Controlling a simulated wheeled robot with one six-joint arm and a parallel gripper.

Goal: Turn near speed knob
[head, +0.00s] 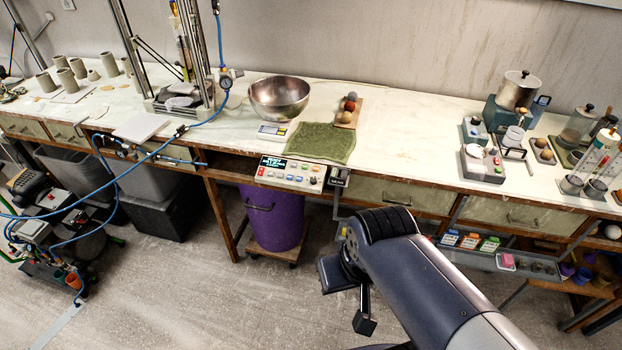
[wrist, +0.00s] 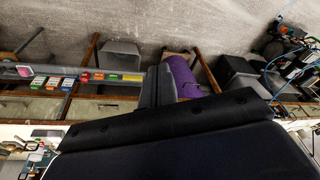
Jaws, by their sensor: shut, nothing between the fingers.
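Two small grey control units stand at the right of the bench in the head view. The nearer unit (head: 484,172) carries a pale round knob (head: 474,151) on top and a small red part. The farther unit (head: 467,134) also has a small pale part on top. Which of these is the near speed knob is too small to tell for sure. My gripper (head: 365,322) hangs in front of the bench, over the floor, well left of and below these units, touching nothing. Its fingers are shut and empty; they also show in the wrist view (wrist: 157,86).
A control panel (head: 291,173) with several coloured buttons sits at the bench's front edge. A metal bowl (head: 279,98) and green cloth (head: 322,144) lie behind it. Below are a purple bin (head: 273,222) and a shelf (head: 480,256) with coloured boxes. The floor at left is partly clear.

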